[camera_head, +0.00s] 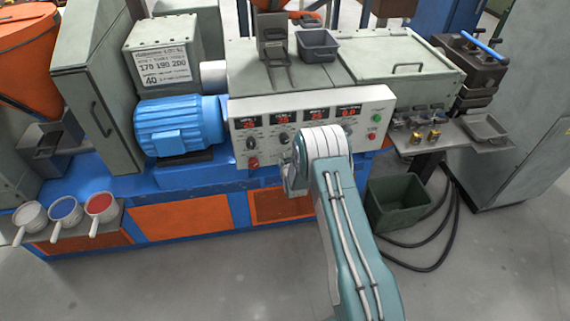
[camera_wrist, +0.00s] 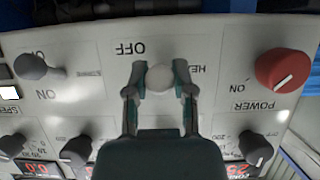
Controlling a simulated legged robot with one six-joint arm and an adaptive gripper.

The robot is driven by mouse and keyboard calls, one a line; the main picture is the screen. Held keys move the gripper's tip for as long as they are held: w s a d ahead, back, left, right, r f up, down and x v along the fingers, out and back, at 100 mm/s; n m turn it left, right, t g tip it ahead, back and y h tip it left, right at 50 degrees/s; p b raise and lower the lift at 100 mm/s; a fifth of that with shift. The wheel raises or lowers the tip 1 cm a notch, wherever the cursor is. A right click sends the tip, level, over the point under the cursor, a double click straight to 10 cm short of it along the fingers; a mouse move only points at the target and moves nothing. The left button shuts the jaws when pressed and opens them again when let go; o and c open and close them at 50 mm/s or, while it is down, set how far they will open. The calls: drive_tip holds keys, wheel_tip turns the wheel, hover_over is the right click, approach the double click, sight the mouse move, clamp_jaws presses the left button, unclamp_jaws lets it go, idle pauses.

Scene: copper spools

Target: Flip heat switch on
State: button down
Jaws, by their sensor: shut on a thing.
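The heat switch (camera_wrist: 160,77) is a pale rounded lever end on the white control panel, seen upside down in the wrist view. It sits beside the printed "OFF" and a partly covered "HEAT" label. My gripper (camera_wrist: 159,87) is shut on it, one fingertip on each side. My gripper's body hides the panel below, including any ON mark for this switch.
A red POWER knob (camera_wrist: 284,70) is right of the switch in the wrist view. A grey ON/OFF switch (camera_wrist: 31,66) is at left. Small dials (camera_wrist: 75,150) are close below. In the head view a green bin (camera_head: 398,205) stands on the floor right of my arm.

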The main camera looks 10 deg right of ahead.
drive_tip(key=shift+w+r+g, duration=0.2)
drive_tip(key=shift+r+g, duration=0.35)
drive_tip(key=shift+g, duration=0.6)
drive_tip(key=shift+w+r+g, duration=0.2)
drive_tip(key=shift+r+g, duration=0.3)
drive_tip(key=shift+g, duration=0.65)
drive_tip(key=shift+c, duration=2.3)
unclamp_jaws()
drive_tip(key=shift+a, duration=0.1)
drive_tip(key=shift+g, duration=0.3)
drive_tip(key=shift+f, duration=0.1)
drive_tip(key=shift+s, duration=0.2)
drive_tip(key=v, duration=1.1)
drive_tip(key=shift+s+r, duration=0.15)
drive_tip(key=shift+r, duration=0.15)
